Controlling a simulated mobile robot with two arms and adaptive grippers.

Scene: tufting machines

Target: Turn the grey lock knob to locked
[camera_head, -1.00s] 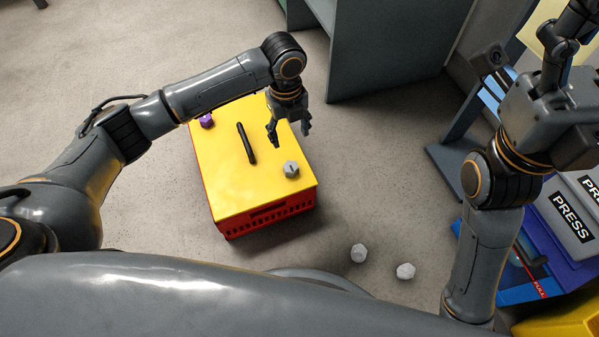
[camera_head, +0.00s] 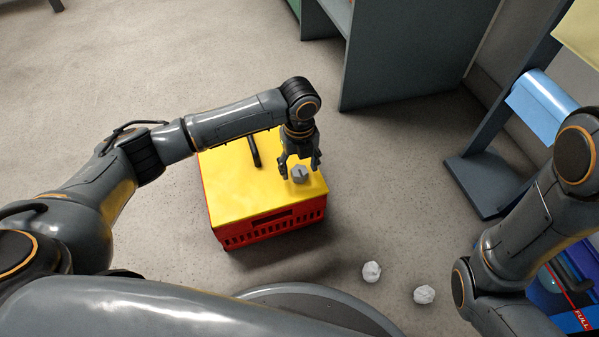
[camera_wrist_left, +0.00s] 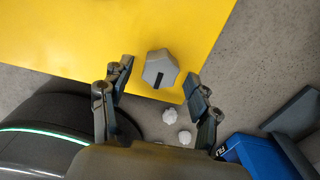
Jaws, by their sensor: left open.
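The grey lock knob (camera_head: 300,174) is a faceted knob with a dark slot mark on the yellow lid (camera_head: 235,196) of a red crate (camera_head: 262,232), near the lid's right edge. It also shows in the left wrist view (camera_wrist_left: 160,68), where its dark mark runs slightly tilted toward the viewer. My left gripper (camera_head: 301,172) is open and points down over the knob. In the left wrist view its fingers (camera_wrist_left: 158,88) stand on either side, with the knob between and just beyond the tips, apparently untouched. My right gripper is out of view; only its arm shows at the right.
A black handle (camera_head: 254,151) stands on the lid left of the knob. Two crumpled white balls (camera_head: 371,272) (camera_head: 424,294) lie on the floor to the right. A grey cabinet (camera_head: 405,55) and a dark stand (camera_head: 485,180) are behind and right. Floor left of the crate is clear.

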